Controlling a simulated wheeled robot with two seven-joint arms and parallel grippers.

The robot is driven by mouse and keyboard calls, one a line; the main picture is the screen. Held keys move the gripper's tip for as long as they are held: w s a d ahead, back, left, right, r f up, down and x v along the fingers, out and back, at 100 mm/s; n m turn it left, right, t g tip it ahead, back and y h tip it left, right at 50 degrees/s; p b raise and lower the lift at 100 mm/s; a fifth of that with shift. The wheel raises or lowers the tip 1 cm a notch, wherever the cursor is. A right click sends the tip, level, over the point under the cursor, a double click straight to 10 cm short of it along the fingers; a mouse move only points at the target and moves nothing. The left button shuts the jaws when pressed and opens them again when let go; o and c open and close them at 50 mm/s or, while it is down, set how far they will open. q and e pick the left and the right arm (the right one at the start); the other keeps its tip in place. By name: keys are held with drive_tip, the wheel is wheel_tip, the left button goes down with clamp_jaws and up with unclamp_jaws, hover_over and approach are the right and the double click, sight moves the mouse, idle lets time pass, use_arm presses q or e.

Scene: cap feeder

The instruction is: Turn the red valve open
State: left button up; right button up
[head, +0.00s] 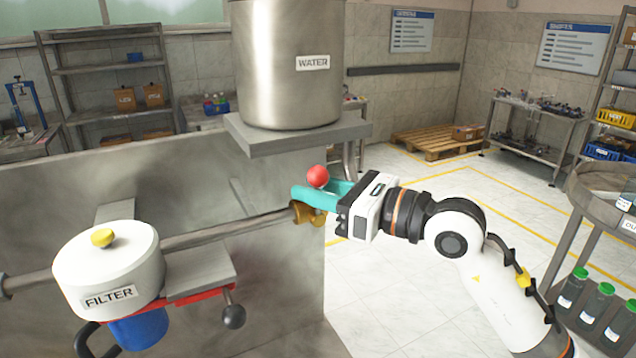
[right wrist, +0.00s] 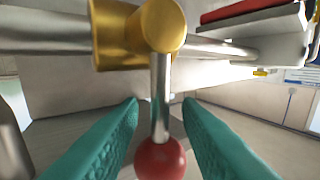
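The red valve's ball knob (head: 317,176) sits on a thin metal lever at the brass valve body (head: 304,213) on the pipe. My right gripper (head: 311,188) has its teal fingers at the lever. In the right wrist view the lever (right wrist: 160,95) with its red ball (right wrist: 160,158) lies between the two fingers, with gaps on both sides. The brass body (right wrist: 125,35) is just beyond the fingertips. My right gripper (right wrist: 161,103) is open around the lever. My left gripper is not in view.
A white filter housing (head: 110,270) sits on the pipe at left, with a red lever (head: 190,298) below. The steel water tank (head: 288,60) stands on a shelf (head: 270,140) above the valve. A rack with green-capped bottles (head: 600,295) is at right.

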clamp_jaws()
drive_tip(key=shift+d, duration=0.1)
